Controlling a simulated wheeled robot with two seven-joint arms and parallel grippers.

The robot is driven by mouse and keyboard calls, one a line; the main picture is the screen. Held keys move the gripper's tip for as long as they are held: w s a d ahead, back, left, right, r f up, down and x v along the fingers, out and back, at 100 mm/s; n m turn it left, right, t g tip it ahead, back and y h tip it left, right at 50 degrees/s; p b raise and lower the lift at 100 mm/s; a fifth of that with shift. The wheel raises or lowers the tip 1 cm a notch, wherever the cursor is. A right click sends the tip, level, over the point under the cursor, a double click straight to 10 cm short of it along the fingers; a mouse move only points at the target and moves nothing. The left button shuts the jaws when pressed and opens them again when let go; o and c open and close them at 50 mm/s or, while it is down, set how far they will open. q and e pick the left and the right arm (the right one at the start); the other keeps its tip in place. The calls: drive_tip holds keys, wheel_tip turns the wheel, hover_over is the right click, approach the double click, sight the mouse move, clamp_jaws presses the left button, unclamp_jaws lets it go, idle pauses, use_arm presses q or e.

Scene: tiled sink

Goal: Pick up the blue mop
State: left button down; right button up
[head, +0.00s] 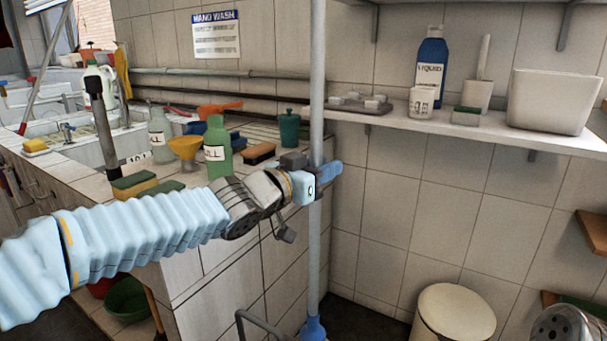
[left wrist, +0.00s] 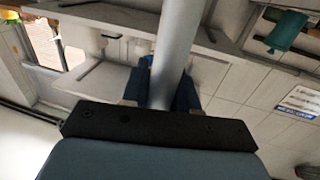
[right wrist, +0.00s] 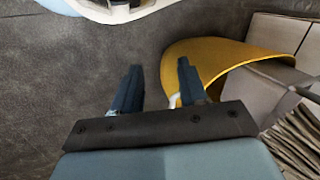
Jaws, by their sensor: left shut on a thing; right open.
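The blue mop has a long upright grey-blue handle (head: 318,85) and a blue head (head: 312,329) low at the bottom edge of the head view. My left gripper (head: 325,174) is shut around the handle at about counter height. In the left wrist view the handle (left wrist: 175,45) runs between the two blue fingers of the left gripper (left wrist: 162,82). The mop's lower end is partly cut off by the frame. My right gripper (right wrist: 160,75) is open and empty, low over a dark grey floor, away from the mop.
A tiled counter (head: 220,175) with bottles and sponges stands left of the handle. A wall shelf (head: 480,130) holds a blue bottle (head: 431,68) and a white tub (head: 551,100) to the right. A cream bin (head: 455,312) stands below. A yellow curved object (right wrist: 225,58) is beside my right gripper.

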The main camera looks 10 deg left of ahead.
use_arm(q)
drive_tip(key=s+d+b, duration=0.3)
drive_tip(key=d+b, duration=0.6)
drive_tip(key=b, duration=0.5)
drive_tip(key=shift+s, duration=0.2)
drive_tip(key=shift+r, duration=0.1)
